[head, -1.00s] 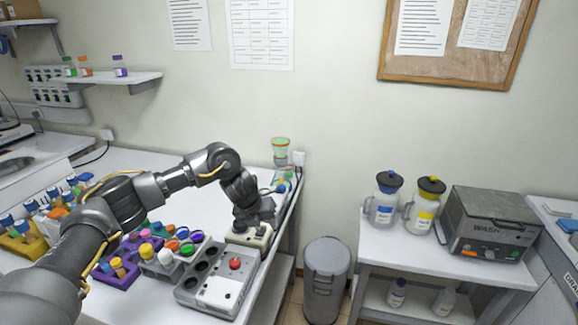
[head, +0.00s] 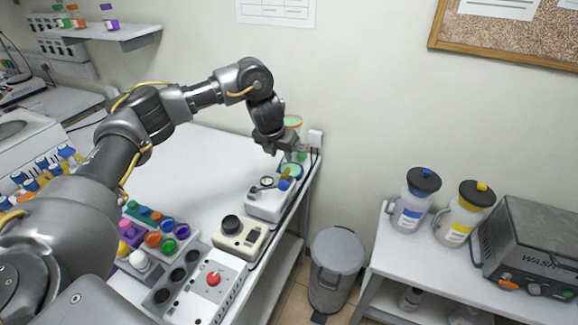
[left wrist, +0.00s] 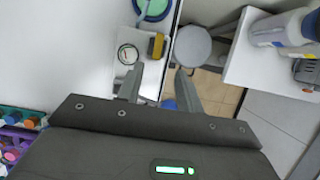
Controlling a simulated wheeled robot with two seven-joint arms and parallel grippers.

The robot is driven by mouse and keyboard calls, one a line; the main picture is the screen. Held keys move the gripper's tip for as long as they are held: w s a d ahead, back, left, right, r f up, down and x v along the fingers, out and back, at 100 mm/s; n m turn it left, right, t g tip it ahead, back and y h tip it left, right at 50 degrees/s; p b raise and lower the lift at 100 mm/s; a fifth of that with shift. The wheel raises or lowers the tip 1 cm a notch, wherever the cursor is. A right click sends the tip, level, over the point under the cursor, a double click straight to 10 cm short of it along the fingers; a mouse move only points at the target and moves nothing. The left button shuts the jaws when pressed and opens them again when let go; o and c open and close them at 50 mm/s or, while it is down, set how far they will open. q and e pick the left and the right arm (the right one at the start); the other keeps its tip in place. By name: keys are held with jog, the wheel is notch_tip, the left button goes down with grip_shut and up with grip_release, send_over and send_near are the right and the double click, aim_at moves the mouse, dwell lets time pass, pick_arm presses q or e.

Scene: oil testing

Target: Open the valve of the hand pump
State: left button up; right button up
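The hand pump (head: 268,203) is a small white unit with a gauge on top, near the right edge of the bench. It has a yellow lever-like part (head: 286,173) and a blue knob (head: 283,185) at its far end. My left gripper (head: 287,151) is above and just behind that end, apart from it as far as I can tell. The left wrist view shows its two fingers (left wrist: 160,70) spread and empty, with the yellow part (left wrist: 156,45) beyond them and a bit of the blue knob (left wrist: 168,104) between them. My right gripper is not in view.
A green-rimmed funnel-like vessel (head: 293,122) stands close behind the gripper, by the wall. A grey bin (head: 336,265) stands off the bench's right edge.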

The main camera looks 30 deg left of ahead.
aim_at(286, 172)
pick_arm(q)
jog(key=p+x, duration=0.1)
jog(key=x, duration=0.9)
jog(key=shift+a+f+p, duration=0.15)
jog(key=shift+f+p, duration=0.1)
jog(key=shift+p, duration=0.05)
jog(key=shift+c, duration=0.3)
grip_shut()
